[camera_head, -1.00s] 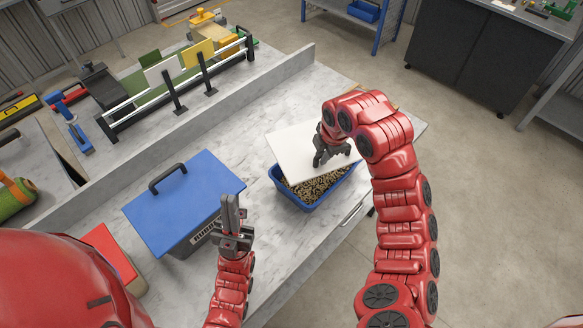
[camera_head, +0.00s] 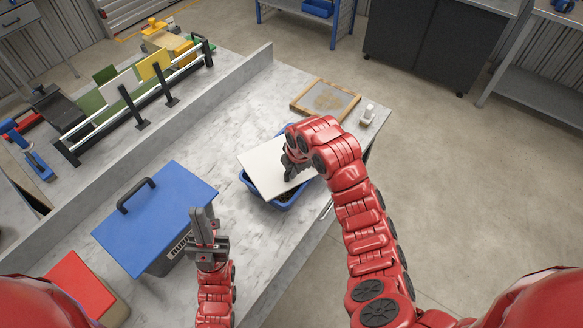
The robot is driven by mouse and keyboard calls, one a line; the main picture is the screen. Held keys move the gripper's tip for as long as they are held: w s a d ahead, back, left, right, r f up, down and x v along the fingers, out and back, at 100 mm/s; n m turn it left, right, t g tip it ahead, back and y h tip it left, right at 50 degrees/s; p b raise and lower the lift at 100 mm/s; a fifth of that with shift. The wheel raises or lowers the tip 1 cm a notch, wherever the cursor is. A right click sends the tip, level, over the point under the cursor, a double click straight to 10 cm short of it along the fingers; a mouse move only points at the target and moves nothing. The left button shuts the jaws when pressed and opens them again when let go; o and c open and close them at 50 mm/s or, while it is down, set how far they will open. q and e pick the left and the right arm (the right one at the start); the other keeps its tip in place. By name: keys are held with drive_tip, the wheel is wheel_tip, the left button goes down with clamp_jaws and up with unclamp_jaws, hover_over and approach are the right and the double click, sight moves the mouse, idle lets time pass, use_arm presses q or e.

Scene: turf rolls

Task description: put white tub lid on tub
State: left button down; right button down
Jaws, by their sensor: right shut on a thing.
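The white lid (camera_head: 267,167) is a flat square panel, held by my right gripper (camera_head: 289,174), which is shut on it. The lid lies over the blue tub (camera_head: 284,203) and covers most of its opening. A strip of dark contents shows at the tub's front side. The lid looks slightly turned relative to the tub; I cannot tell whether it touches the rim. My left gripper (camera_head: 203,215) points up, empty, between the blue-lidded box and the tub; its fingers look close together, but their gap is not clear.
A box with a blue handled lid (camera_head: 155,215) stands left of the tub. A red-topped box (camera_head: 80,285) is at the lower left. A wooden-framed sieve (camera_head: 325,99) and a small white item (camera_head: 367,115) lie at the back right. A rack of panels (camera_head: 135,95) stands behind the ledge.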

drive_tip(key=shift+f, duration=0.15)
drive_tip(key=c, duration=0.8)
unclamp_jaws()
drive_tip(key=shift+r, duration=0.2)
drive_tip(key=b+v, duration=0.1)
drive_tip(key=v, duration=0.1)
drive_tip(key=shift+r, duration=0.4)
drive_tip(key=shift+p+v, duration=1.55)
drive_tip(key=shift+v, duration=3.05)
